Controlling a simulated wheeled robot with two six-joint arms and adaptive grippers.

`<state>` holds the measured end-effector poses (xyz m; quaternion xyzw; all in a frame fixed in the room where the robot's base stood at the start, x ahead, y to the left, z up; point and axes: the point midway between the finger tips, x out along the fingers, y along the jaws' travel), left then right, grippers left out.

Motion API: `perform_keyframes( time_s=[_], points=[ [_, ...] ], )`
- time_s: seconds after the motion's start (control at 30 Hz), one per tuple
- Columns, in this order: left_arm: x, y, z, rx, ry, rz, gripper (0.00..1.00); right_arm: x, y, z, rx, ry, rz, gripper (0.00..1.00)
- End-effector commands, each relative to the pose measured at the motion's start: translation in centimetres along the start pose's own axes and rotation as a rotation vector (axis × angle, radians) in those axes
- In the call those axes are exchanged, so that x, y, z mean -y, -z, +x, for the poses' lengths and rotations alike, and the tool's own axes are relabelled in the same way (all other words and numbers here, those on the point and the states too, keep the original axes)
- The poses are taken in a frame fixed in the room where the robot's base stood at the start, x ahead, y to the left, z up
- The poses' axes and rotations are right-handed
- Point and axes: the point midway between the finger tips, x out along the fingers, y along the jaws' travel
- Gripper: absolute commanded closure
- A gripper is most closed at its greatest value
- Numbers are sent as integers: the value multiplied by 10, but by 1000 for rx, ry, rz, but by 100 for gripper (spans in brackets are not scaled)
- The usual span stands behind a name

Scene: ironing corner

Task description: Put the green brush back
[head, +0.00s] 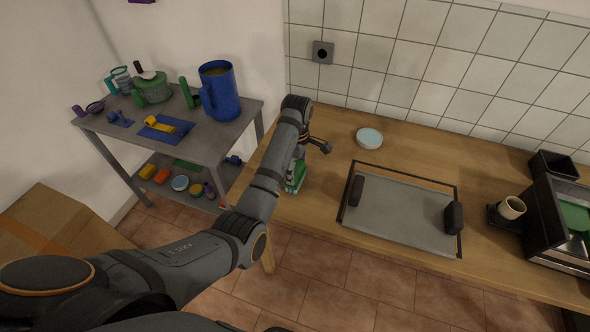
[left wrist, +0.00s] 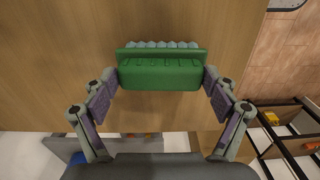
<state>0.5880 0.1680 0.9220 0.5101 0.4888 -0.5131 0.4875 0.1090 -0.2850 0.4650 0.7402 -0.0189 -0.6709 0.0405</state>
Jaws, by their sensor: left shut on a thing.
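The green brush (head: 295,178) is at the left end of the wooden worktop, partly hidden behind my left arm in the head view. In the left wrist view, the green brush (left wrist: 160,74) shows a green body with a row of pale tufts along its far edge. My left gripper (head: 300,158) is shut on it, with a finger at each end of the body. The left gripper (left wrist: 161,82) also shows in the left wrist view. I cannot tell whether the brush touches the worktop. My right gripper is out of view.
A grey shelf unit (head: 138,118) at the left holds a blue jug (head: 219,92), a green pot (head: 152,88) and a blue mat (head: 150,134) with a yellow item. A green flat piece (head: 187,165) lies on its lower shelf. A grey tray (head: 400,216) and pale round dish (head: 369,138) occupy the worktop.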

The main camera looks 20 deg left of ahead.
Motion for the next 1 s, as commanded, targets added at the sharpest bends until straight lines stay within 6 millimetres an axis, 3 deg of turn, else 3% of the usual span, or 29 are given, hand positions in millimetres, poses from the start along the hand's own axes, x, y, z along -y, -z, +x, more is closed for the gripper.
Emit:
perform_keyframes(
  time_s=[0.2,0.37,0.4,0.5,0.83,1.0],
  points=[
    [0,0,-1,-1,0,-1,64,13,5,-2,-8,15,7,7],
    [0,0,3,-1,1,-1,64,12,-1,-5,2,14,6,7],
    [0,0,4,-1,0,-1,11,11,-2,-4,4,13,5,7],
    [0,1,4,-1,0,-1,0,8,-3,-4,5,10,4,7],
    [0,1,4,-1,0,-1,0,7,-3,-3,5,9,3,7],
    [-1,0,10,-1,-3,-1,0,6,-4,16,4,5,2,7]
  ],
)
